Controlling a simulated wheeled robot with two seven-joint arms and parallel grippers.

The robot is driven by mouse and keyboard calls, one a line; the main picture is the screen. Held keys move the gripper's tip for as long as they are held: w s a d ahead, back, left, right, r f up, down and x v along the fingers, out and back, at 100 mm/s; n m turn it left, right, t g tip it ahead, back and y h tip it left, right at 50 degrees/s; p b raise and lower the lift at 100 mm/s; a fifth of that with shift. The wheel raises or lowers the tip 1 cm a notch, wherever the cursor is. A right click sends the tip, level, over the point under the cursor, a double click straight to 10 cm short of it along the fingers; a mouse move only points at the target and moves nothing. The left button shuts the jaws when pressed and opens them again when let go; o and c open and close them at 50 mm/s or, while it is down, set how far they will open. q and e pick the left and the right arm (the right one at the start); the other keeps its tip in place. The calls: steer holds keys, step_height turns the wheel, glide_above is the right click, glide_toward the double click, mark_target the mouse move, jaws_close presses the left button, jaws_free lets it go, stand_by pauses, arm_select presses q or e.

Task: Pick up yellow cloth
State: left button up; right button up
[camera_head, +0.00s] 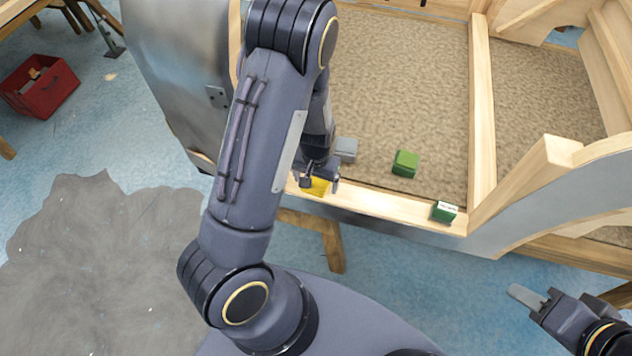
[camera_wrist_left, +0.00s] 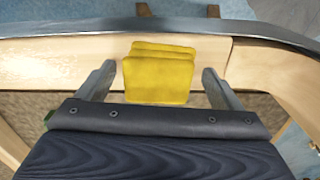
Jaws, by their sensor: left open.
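The yellow cloth (camera_head: 316,187) lies folded on the wooden edge beam of the frame, partly hidden by my left gripper in the head view. In the left wrist view the yellow cloth (camera_wrist_left: 160,73) shows as a folded stack between the two fingers. My left gripper (camera_head: 318,181) is open right over the cloth, with one finger (camera_wrist_left: 98,80) on each side and a gap to the cloth on both sides. My right gripper (camera_head: 532,300) is at the lower right, away from the cloth; its jaw opening is unclear.
A grey block (camera_head: 346,149) and a green block (camera_head: 405,163) lie on the brown carpeted panel. A green and white box (camera_head: 444,211) stands on the beam to the right. Wooden ribs rise at the right. A red crate (camera_head: 40,87) is on the floor far left.

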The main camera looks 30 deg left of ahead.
mark_target(317, 180)
arm_select(q)
steer(key=shift+f, duration=0.1)
steer(key=c, duration=1.1)
steer(key=shift+o, duration=0.2)
steer(key=shift+r, duration=0.4)
step_height(317, 180, up, 2)
steer(key=shift+w+r+b, duration=0.1)
steer(key=shift+r+b, duration=0.15)
steer(key=shift+b, duration=0.05)
steer(key=s+d+r+p, duration=0.2)
steer(key=s+d+r, duration=0.7)
steer(key=s, duration=0.2)
steer(key=shift+r, duration=0.35)
